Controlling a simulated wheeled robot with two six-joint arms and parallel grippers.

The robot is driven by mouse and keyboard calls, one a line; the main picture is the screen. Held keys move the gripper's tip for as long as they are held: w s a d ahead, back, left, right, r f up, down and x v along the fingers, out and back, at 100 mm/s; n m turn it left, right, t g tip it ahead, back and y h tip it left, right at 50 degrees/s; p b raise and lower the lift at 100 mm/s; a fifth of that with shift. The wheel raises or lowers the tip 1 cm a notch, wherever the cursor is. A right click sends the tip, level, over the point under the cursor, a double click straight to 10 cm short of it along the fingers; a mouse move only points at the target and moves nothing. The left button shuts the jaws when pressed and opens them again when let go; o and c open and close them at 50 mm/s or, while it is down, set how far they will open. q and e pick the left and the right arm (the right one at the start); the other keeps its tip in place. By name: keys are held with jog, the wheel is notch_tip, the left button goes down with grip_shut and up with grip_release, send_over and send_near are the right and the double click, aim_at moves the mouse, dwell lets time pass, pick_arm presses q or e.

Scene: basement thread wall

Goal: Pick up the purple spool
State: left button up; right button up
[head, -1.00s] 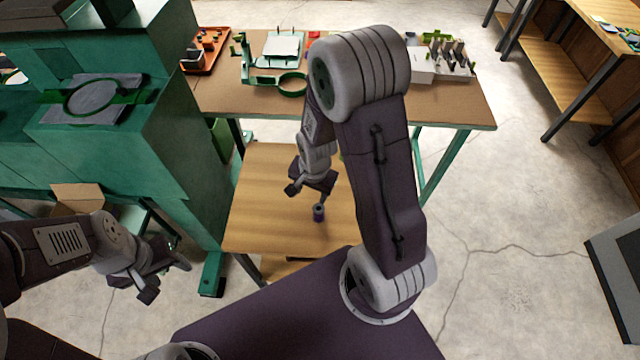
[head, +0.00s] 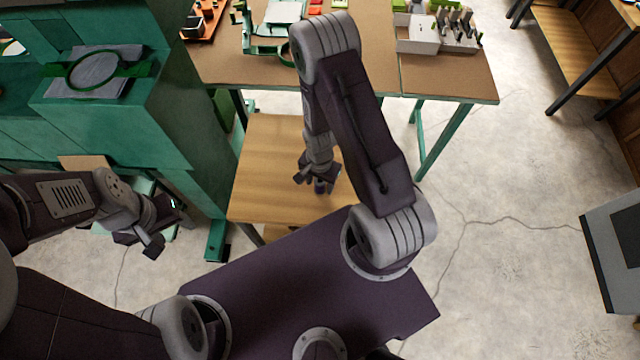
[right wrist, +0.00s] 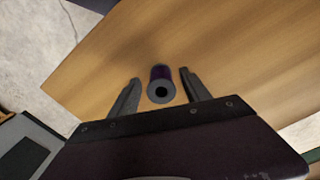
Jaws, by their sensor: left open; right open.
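The purple spool (right wrist: 160,83) stands on a low wooden table in the right wrist view, its grey end with a dark hole facing the camera. It lies between the two open fingers of my right gripper (right wrist: 159,90), with a gap on each side. In the head view the spool (head: 320,187) shows only partly beneath my right gripper (head: 319,182), which hides the rest. My left gripper (head: 160,232) is open and empty at the left, away from the spool and out over the floor beside the green machine.
The low wooden table (head: 262,170) is otherwise clear where it shows. A higher workbench (head: 375,75) with boxes and tools stands behind it. A large green machine (head: 155,125) stands at its left. Open concrete floor lies to the right.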

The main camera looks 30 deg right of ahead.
jog(key=shift+f, duration=0.75)
jog(key=shift+w+d+f, duration=0.1)
jog(key=shift+w+f, duration=0.05)
jog(key=shift+f, duration=0.15)
jog(key=shift+r, duration=0.1)
jog(key=c, duration=0.9)
grip_shut()
